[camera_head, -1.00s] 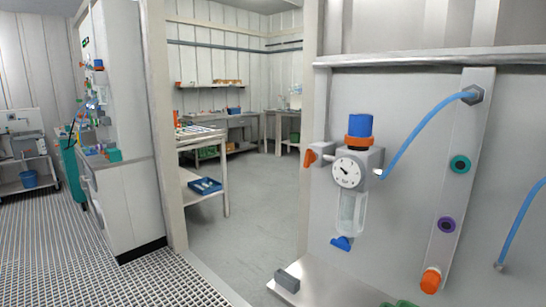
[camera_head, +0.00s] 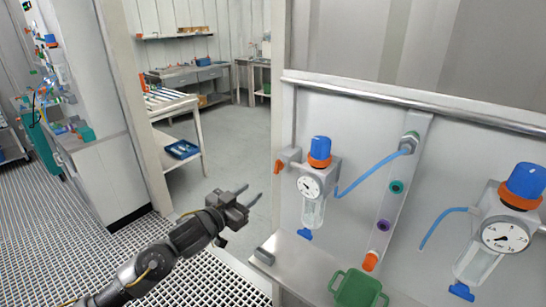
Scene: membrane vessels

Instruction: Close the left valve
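On the wall panel, the left regulator unit has a blue knob with an orange ring (camera_head: 320,150), a round white gauge (camera_head: 309,186) and a clear bowl (camera_head: 313,212). An orange handle (camera_head: 279,167) sticks out at its left side, and a small blue tap (camera_head: 305,234) is under the bowl. I cannot tell from the view which of these is the left valve. My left gripper (camera_head: 254,193) is open and empty, to the left of the unit and apart from it, in front of the panel's left edge. My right gripper is out of view.
A second regulator unit (camera_head: 506,230) hangs at the right. Blue hoses (camera_head: 370,172) run in front of the panel. A metal ledge (camera_head: 305,268) below carries a green container (camera_head: 358,288). A doorway with open floor (camera_head: 225,140) lies behind my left arm.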

